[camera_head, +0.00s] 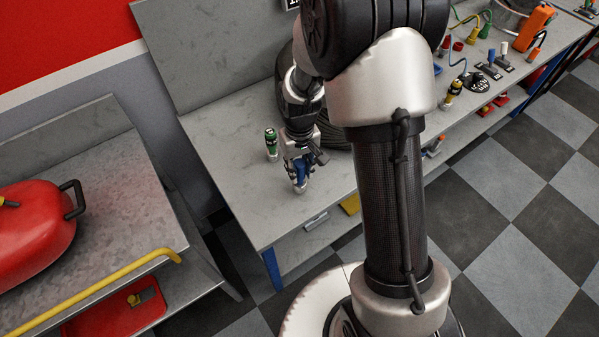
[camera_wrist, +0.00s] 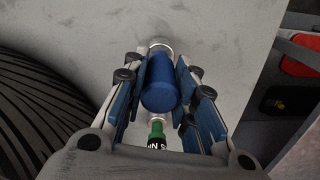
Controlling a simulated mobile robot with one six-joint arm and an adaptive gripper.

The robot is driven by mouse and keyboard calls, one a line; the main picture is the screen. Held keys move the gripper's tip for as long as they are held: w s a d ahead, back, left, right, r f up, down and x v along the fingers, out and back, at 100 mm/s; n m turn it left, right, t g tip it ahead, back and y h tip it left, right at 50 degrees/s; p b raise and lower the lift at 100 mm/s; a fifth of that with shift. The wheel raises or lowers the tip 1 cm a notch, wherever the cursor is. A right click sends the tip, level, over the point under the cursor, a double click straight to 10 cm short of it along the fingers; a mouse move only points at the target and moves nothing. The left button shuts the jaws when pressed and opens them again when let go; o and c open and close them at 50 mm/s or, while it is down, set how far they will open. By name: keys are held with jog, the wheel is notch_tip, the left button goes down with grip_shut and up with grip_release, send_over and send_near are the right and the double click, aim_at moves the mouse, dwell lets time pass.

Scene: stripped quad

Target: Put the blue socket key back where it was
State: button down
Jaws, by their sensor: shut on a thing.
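The blue socket key (camera_wrist: 161,84) is between the fingers of my gripper (camera_wrist: 162,95), which is shut on it. In the head view the blue key (camera_head: 300,172) shows below my gripper (camera_head: 299,168), with a pale metal lower end at or just above the grey bench top; I cannot tell if it touches. A green and black key with a white label (camera_head: 271,143) stands upright on the bench to the left of my gripper. It also shows in the wrist view (camera_wrist: 157,136), below the blue key.
A black tyre (camera_wrist: 40,115) lies beside my gripper. The grey bench (camera_head: 225,150) is clear to the left. Farther right stand a yellow and black key (camera_head: 453,91), coloured plugs and an orange device (camera_head: 534,27).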

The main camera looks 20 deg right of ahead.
jog(key=shift+w+f, duration=0.1)
jog(key=shift+f, duration=0.8)
jog(key=shift+r, duration=0.1)
jog(key=c, duration=1.8)
grip_release()
jog(key=shift+f, duration=0.2)
jog(key=o, duration=0.5)
